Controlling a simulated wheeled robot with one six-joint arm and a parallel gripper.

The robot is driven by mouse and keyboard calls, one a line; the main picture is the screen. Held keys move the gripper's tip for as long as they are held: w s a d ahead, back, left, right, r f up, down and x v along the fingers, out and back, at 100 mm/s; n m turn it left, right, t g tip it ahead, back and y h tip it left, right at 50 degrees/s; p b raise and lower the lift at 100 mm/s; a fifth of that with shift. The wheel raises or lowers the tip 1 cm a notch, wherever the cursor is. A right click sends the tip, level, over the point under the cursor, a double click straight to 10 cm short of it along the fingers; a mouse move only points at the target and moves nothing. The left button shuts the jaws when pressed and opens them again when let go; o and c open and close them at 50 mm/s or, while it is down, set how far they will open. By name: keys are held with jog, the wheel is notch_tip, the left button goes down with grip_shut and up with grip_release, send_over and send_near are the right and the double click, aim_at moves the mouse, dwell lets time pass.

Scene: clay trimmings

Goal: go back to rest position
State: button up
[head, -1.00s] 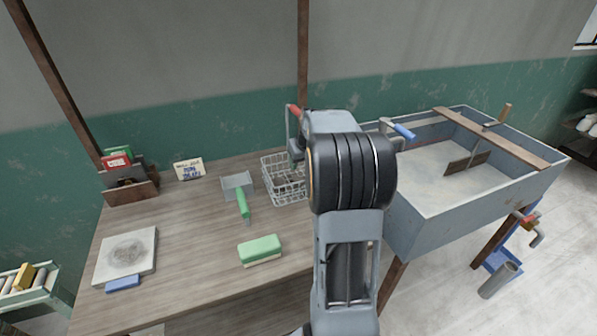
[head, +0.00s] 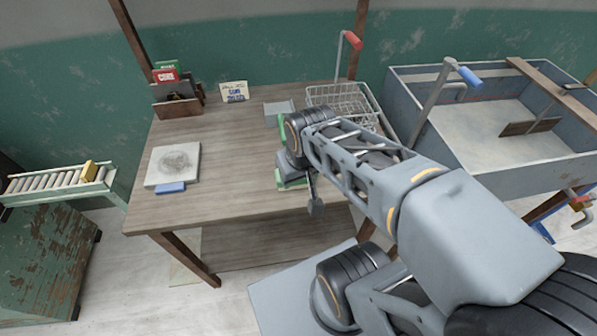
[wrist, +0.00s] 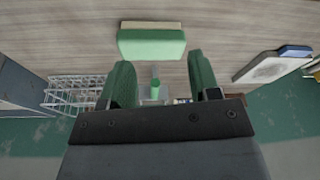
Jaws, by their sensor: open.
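My gripper (wrist: 160,72) is open and empty in the wrist view, its two green-padded fingers spread apart above the wooden table (head: 235,150). In the head view my arm reaches in from the lower right to over the table's right part, and my wrist hides most of the gripper. A green block with a pale base (wrist: 152,43) lies on the table beyond the fingertips in the wrist view, apart from them. In the head view my wrist covers most of it. A grey scoop (head: 279,107) with a green handle lies behind my wrist, partly hidden.
A wire basket (head: 345,98) stands at the table's back right, close to my arm. A grey trough (head: 410,100) with a crank stands to the right. A pale slab (head: 172,165), a blue block (head: 171,188) and a card holder (head: 178,108) occupy the table's left. The table's middle is clear.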

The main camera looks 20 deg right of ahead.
notch_tip(320, 180, up, 8)
jog(key=p, duration=0.7)
jog(key=shift+r+t, duration=0.15)
jog(key=shift+t, duration=0.15)
